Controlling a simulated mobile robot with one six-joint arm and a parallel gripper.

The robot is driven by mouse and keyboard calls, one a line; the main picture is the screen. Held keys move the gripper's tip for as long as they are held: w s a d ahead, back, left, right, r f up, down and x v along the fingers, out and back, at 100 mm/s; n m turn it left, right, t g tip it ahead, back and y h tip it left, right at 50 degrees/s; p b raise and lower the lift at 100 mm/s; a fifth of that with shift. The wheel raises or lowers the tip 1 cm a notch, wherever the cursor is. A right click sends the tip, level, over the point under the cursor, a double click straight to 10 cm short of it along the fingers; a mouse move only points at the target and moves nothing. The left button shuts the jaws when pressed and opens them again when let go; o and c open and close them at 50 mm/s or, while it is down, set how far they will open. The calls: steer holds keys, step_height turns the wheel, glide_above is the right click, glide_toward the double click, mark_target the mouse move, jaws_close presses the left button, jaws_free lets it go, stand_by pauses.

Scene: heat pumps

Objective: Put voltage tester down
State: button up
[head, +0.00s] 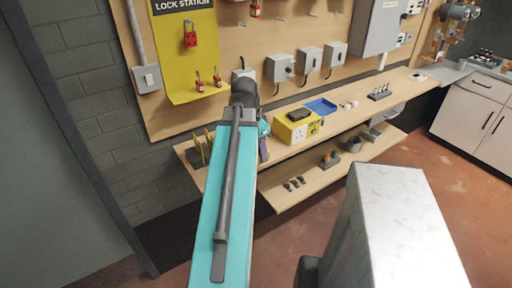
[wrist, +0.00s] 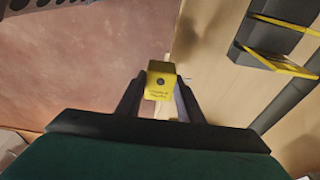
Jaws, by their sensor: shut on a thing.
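My gripper (wrist: 161,88) is shut on a yellow block-shaped thing with a dark round spot and small print, which I take to be the voltage tester (wrist: 160,80). It sits between the two dark fingers, in the middle of the wrist view. Pale wooden bench surface (wrist: 222,75) and reddish floor show behind it; I cannot tell whether it touches the wood. In the head view my arm hides most of the gripper and the tester, near the bench's left end.
Black-and-yellow holders (wrist: 285,45) are right in the wrist view. In the head view, a yellow box (head: 290,133) and blue tray (head: 321,106) stand on the bench (head: 350,118), right of my arm. A yellow lock station (head: 185,55) is on the wall. A lower shelf (head: 305,192) juts out.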

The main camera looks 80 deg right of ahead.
steer(key=shift+d, duration=0.1)
steer(key=shift+w+d+f+p, duration=0.25)
steer(key=shift+d+p, duration=0.4)
steer(key=shift+d, duration=1.85)
steer(key=shift+w+d+f+p, duration=0.3)
steer(key=shift+d+p, duration=0.4)
steer(key=shift+d, duration=1.75)
steer(key=shift+w+d+f+p, duration=0.25)
steer(key=shift+d+p, duration=0.4)
steer(key=shift+d, duration=1.85)
steer(key=shift+d+r, duration=0.1)
steer(key=shift+d, duration=0.25)
steer(key=shift+f+p, duration=0.9)
steer(key=shift+f, duration=0.9)
steer(key=o, duration=1.2)
steer(key=shift+f, duration=0.1)
steer(key=shift+c, duration=0.2)
steer(key=shift+r, duration=0.25)
